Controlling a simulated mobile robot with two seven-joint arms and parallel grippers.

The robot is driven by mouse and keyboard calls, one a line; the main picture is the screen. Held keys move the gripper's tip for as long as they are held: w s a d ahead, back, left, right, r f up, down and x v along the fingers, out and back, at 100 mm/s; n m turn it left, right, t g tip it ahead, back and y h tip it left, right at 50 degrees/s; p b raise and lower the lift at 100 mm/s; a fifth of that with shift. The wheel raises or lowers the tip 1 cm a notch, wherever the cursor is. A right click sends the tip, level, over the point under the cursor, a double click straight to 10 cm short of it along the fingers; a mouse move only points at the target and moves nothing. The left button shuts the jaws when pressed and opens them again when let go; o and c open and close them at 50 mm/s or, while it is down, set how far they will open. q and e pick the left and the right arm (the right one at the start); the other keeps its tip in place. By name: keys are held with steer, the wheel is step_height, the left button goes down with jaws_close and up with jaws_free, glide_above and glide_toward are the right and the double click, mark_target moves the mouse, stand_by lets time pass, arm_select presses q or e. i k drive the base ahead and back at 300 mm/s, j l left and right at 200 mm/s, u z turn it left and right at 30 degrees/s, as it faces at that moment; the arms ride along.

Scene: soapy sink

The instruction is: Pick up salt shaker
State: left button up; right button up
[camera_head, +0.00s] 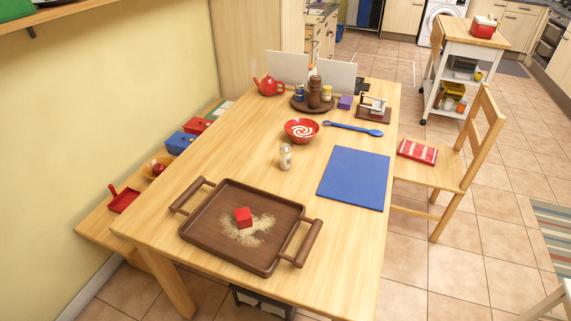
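A small salt shaker (285,157), whitish with a pale grey top, stands upright on the wooden table (230,165). It is near the middle, between the red bowl and the brown tray, with bare table around it. Neither of my grippers shows in the head view.
A brown tray (205,233) with handles holds a red block (243,217) on spilled grains. A red bowl (302,130) stands behind the shaker. A blue mat (354,178) lies to its right. A blue spoon (352,129) lies farther back. A chair (440,172) stands at the right.

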mark_target(284, 149)
steer(key=l+u, duration=0.15)
steer(key=l, duration=0.5)
steer(key=l+u, duration=0.1)
steer(key=l, duration=0.55)
steer(key=l+u, duration=0.15)
steer(key=l, duration=0.5)
steer(key=l+u, duration=0.15)
steer(key=l, duration=0.5)
steer(key=k+l+u, duration=0.15)
steer(key=l, duration=0.45)
